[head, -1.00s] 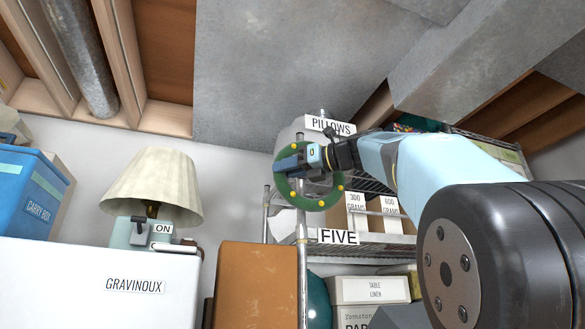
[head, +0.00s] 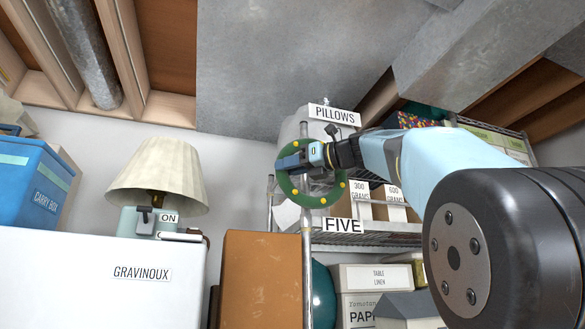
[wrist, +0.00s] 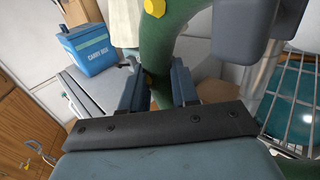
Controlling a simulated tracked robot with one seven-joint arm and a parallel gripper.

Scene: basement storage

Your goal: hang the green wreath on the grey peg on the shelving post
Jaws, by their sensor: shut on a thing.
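My gripper (head: 288,160) is shut on the upper left part of the green wreath (head: 309,201), a ring with yellow dots. The wreath is held up in the air, and in the head view it overlaps the shelving post (head: 306,262). In the wrist view the wreath's thick green tube (wrist: 160,45) passes between my two fingers (wrist: 158,88). The post (wrist: 262,78) shows to its right there. A grey blocky shape (wrist: 240,32) stands near the post; I cannot tell whether it is the peg. In the head view the peg cannot be made out.
Wire shelving holds labelled boxes, a PILLOWS sign (head: 332,115) and a FIVE sign (head: 343,225). An orange-brown case (head: 262,280) stands left of the post. Further left, a lamp (head: 158,175) and a blue carry box (head: 30,190) stand on a white chest (head: 60,285).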

